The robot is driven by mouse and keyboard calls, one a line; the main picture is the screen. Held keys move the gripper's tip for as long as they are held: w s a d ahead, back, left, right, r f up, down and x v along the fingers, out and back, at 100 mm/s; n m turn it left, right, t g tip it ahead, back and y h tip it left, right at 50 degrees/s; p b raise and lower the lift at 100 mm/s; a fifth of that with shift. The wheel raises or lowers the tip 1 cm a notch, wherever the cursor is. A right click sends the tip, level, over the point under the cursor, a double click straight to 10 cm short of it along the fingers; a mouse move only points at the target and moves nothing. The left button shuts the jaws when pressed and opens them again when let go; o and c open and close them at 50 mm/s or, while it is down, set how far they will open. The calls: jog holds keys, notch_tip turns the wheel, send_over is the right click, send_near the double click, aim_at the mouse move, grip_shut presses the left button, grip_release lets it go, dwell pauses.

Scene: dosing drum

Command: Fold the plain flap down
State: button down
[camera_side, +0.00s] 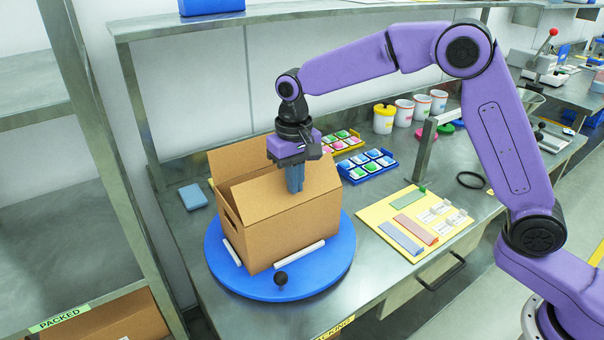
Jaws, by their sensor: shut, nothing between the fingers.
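An open-topped brown cardboard box (292,232) stands on a blue round turntable (335,272). Its near flap (262,196) lies inward over much of the opening and shows no marking. Its far flap (238,157) stands up, tilted, and the side I see is also bare. I cannot tell which of them is the plain flap. A narrow gap at the left shows between the flaps. My gripper (295,188) points down with its blue fingers shut and empty at the right part of the near flap. Whether the fingertips touch it I cannot tell.
White bars (300,254) and a black knob (281,279) sit on the turntable by the box. Trays of coloured blocks (367,164) stand behind right. A yellow board (375,215) with strips lies to the right. A shelf (300,20) runs above the bench's back.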

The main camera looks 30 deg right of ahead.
jog(key=shift+w, duration=1.65)
jog(key=shift+w+f, duration=0.75)
jog(key=shift+f, duration=0.75)
jog(key=shift+r, duration=0.1)
notch_tip(320, 180, up, 8)
send_over(283, 179)
jog(key=w+d, duration=0.1)
jog(key=w, duration=0.1)
jog(key=shift+d, duration=0.1)
